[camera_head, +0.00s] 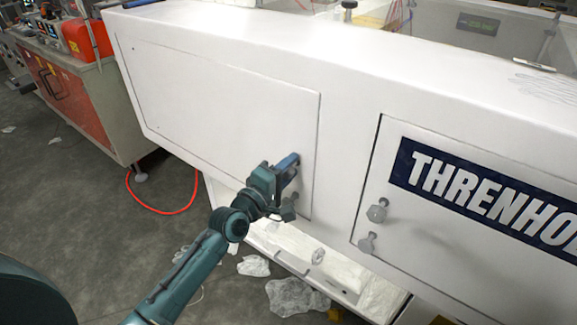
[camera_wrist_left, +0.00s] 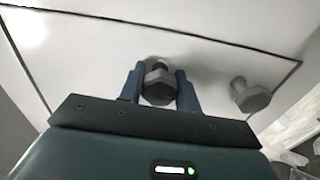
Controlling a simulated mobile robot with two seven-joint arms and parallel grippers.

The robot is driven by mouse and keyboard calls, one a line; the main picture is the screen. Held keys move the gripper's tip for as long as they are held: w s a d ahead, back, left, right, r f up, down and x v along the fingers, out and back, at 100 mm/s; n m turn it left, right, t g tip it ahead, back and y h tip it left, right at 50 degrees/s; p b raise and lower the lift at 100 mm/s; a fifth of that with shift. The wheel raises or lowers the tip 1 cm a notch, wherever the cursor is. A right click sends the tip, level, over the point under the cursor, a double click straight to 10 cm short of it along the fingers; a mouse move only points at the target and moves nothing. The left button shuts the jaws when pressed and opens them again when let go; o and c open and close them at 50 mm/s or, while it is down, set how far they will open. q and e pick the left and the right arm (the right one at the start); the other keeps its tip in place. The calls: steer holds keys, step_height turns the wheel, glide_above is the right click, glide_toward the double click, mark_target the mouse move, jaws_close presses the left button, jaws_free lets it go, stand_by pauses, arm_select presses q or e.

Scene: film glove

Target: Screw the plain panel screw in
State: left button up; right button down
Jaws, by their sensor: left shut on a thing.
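The plain panel (camera_head: 220,115) is a white door without lettering on the side of a white machine. My left gripper (camera_head: 287,172) is at its lower right edge. In the left wrist view its blue fingers (camera_wrist_left: 159,88) are shut on a grey hex-headed panel screw (camera_wrist_left: 158,88), one finger on each side of the head. A short neck shows between that head and the panel. In the head view the gripper hides this screw. A second grey screw (camera_wrist_left: 250,96) stands out from the same panel to the right, apart from the fingers. My right gripper is not in view.
A panel lettered THRENHO (camera_head: 400,230) is to the right, with two protruding knobs (camera_head: 378,210). Below, an open white tray (camera_head: 330,262) holds clear film. Crumpled film (camera_head: 292,296) and a red hose (camera_head: 163,211) lie on the floor. A workbench (camera_head: 85,95) stands at left.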

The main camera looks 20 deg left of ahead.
arm_select(q)
steer(key=m+p, duration=0.1)
steer(key=m, duration=0.2)
steer(key=shift+m, duration=0.4)
steer(key=m+p, duration=0.1)
steer(key=m, duration=0.2)
steer(key=shift+m, duration=0.3)
steer(key=shift+m+p, duration=0.4)
steer(key=shift+m, duration=0.5)
steer(key=m, duration=0.2)
steer(key=shift+m+p, duration=0.4)
steer(key=m, duration=0.2)
steer(key=shift+m+p, duration=0.3)
steer(key=shift+p, duration=0.05)
steer(key=m, duration=0.3)
steer(key=shift+m+p, duration=0.3)
steer(key=shift+p, duration=0.05)
steer(key=m, duration=0.3)
steer(key=shift+m, duration=0.3)
steer(key=m, duration=0.4)
steer(key=shift+f+m, duration=0.1)
steer(key=shift+m, duration=0.2)
steer(key=m, duration=0.4)
steer(key=shift+a, duration=0.1)
steer(key=shift+m+b, duration=0.6)
steer(key=shift+m, duration=1.9)
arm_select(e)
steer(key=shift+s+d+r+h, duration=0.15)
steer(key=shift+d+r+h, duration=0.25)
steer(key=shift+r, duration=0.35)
